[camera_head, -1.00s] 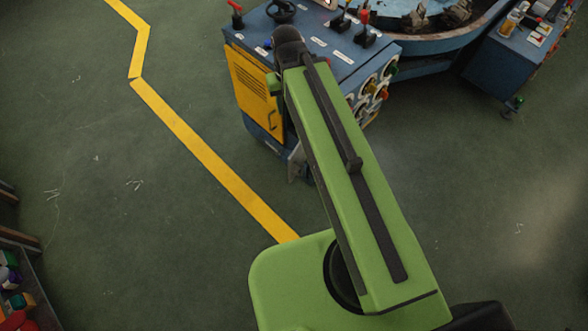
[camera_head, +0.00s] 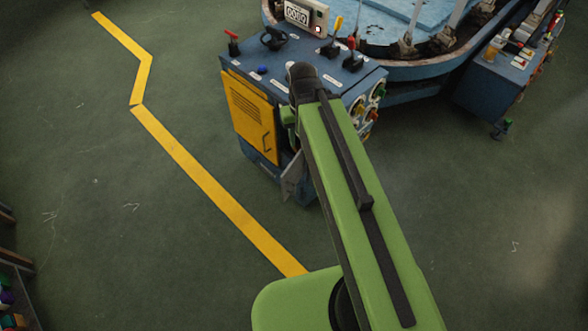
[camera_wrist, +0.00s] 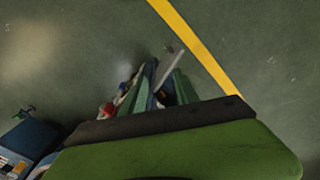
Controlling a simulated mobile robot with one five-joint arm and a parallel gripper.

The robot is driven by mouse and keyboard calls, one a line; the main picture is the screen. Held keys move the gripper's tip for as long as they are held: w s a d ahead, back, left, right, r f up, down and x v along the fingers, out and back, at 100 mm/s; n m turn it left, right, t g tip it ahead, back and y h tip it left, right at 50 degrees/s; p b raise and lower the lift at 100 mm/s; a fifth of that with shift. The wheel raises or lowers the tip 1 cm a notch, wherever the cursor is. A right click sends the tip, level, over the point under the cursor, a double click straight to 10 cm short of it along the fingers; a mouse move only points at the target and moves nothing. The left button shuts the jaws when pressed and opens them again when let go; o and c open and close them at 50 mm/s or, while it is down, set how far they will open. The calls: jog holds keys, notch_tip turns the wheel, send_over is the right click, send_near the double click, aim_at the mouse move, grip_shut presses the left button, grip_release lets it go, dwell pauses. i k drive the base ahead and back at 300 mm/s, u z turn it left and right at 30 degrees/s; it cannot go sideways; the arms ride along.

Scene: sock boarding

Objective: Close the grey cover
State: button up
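The grey cover (camera_head: 292,176) is a thin flat panel standing out from the lower front corner of the blue cabinet, swung open. In the wrist view the grey cover (camera_wrist: 170,62) shows as a pale narrow strip near the fingertips. My gripper (camera_wrist: 164,72) has two green fingers, which look spread apart, with the cover's strip just beyond and between them. I cannot tell whether they touch it.
The blue cabinet (camera_head: 300,68) has levers on top, a yellow door (camera_head: 251,115) at left and round dials on its right side. A round machine with a blue top (camera_head: 398,24) stands behind. Green floor with a yellow line (camera_head: 205,180) is clear at left.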

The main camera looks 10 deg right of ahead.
aim_at(289, 178)
jog(key=u, duration=0.1)
jog(key=i, duration=0.45)
jog(key=u, duration=0.8)
jog(key=k, duration=0.7)
jog(key=u, duration=0.95)
jog(key=k, duration=0.8)
jog(key=z, duration=0.2)
jog(key=i, duration=0.8)
jog(key=u, duration=0.15)
